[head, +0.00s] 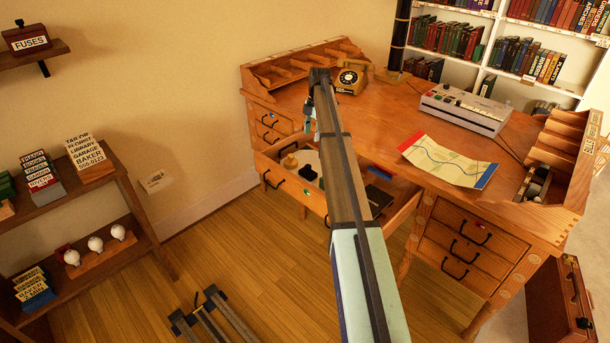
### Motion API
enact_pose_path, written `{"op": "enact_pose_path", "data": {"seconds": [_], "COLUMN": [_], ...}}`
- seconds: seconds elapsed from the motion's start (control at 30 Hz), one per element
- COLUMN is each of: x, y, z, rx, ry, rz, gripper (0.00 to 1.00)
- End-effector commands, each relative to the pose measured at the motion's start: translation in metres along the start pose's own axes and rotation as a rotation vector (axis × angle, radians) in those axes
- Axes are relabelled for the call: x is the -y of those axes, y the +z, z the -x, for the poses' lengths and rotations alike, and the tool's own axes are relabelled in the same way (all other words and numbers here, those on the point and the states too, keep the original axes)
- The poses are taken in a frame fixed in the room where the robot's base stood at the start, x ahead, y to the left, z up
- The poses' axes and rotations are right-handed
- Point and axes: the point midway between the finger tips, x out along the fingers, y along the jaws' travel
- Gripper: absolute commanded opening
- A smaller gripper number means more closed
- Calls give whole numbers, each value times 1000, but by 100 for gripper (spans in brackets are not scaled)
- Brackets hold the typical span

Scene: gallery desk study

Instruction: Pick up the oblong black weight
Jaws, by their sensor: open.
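A small black object (307,173), which may be the oblong black weight, lies in the open drawer (283,185) of the wooden desk, left of my arm. It is too small here to be sure of its shape. A small yellowish object (289,162) lies beside it on a pale patch. A flat dark item (378,196) lies in the drawer right of my arm. My gripper (309,124) is open, at the far end of my extended arm, above the back of the drawer and apart from the black object. My arm hides the middle of the drawer.
The desk top holds a telephone (351,78), a grey device with buttons (465,108) and an unrolled chart (449,160). Sorting racks stand at its back left and right. The drawer front and sides form low walls. Shelves (95,185) stand at left; the floor between is mostly clear.

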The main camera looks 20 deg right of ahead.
Motion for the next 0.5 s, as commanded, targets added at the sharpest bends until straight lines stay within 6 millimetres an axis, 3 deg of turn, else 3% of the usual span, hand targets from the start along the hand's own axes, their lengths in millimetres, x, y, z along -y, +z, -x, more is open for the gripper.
{"op": "enact_pose_path", "data": {"seconds": [0.5], "x": [1], "y": [-1], "z": [-94], "rx": [-1], "ry": [-3], "rz": [-1], "gripper": [60]}}
